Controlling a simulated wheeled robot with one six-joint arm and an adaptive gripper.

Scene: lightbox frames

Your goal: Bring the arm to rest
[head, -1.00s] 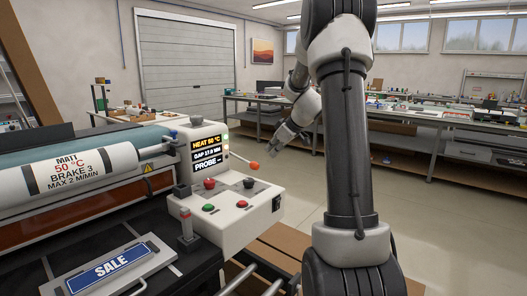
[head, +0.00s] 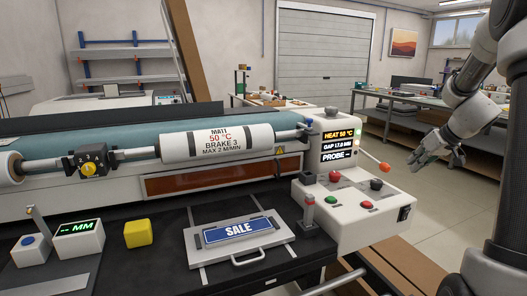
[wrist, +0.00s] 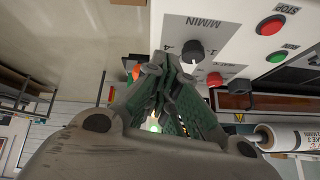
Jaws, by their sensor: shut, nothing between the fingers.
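My gripper (head: 443,140) hangs in the air at the right of the head view, to the right of the machine's control box (head: 345,193). In the wrist view my gripper (wrist: 163,72) has its fingers together with nothing between them. The control box fills the upper right of that view, with its red and green buttons. My arm runs up the right edge of the head view. The gripper appears apart from the box and touches nothing that I can see.
The laminator holds a white MATT roll (head: 217,142). A tray with a SALE sign (head: 237,229), a yellow block (head: 138,233) and a MM gauge (head: 79,240) are on its dark front table. An orange-tipped lever (head: 385,167) sticks out towards my gripper. Workbenches (head: 400,100) stand behind.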

